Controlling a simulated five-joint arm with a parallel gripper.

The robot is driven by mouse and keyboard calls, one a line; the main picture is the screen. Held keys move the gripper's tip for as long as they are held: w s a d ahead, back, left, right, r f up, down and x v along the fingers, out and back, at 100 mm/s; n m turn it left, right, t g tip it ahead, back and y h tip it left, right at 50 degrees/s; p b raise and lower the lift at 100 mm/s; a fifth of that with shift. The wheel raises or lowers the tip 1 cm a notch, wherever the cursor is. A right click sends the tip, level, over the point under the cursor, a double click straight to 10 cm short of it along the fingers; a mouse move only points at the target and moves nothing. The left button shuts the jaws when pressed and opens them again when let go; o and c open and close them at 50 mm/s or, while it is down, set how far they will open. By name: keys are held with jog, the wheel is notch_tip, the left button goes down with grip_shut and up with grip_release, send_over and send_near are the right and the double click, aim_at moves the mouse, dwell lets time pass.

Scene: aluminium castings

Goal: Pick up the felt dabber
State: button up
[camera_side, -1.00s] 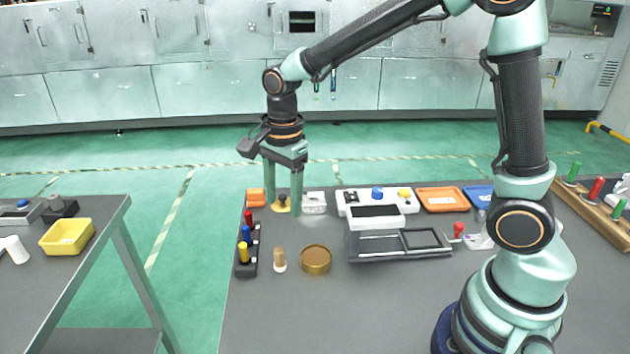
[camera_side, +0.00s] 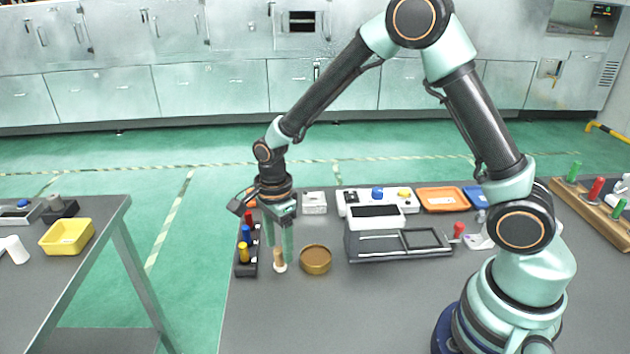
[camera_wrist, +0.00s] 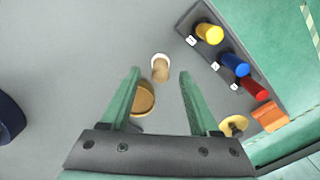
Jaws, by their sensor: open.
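The felt dabber, a short tan peg with a white base, stands upright on the grey table. It shows in the side view (camera_side: 280,266) and the wrist view (camera_wrist: 160,66). My gripper (camera_side: 280,252) is open and points down over the dabber. In the side view the fingertips overlap the dabber's upper part. In the wrist view the gripper (camera_wrist: 160,73) has the dabber in line with the gap between its fingertips. Nothing is held. I cannot tell how far the tips reach down beside it.
A round brown dish (camera_side: 316,260) stands close to the right of the dabber. A dark rack (camera_side: 245,268) with red, blue and yellow pegs stands close to its left. A grey device (camera_side: 400,252) lies farther right. The table in front is clear.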

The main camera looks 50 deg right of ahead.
aim_at(279, 250)
jog(key=shift+f, duration=1.55)
grip_shut()
notch_tip(279, 250, up, 20)
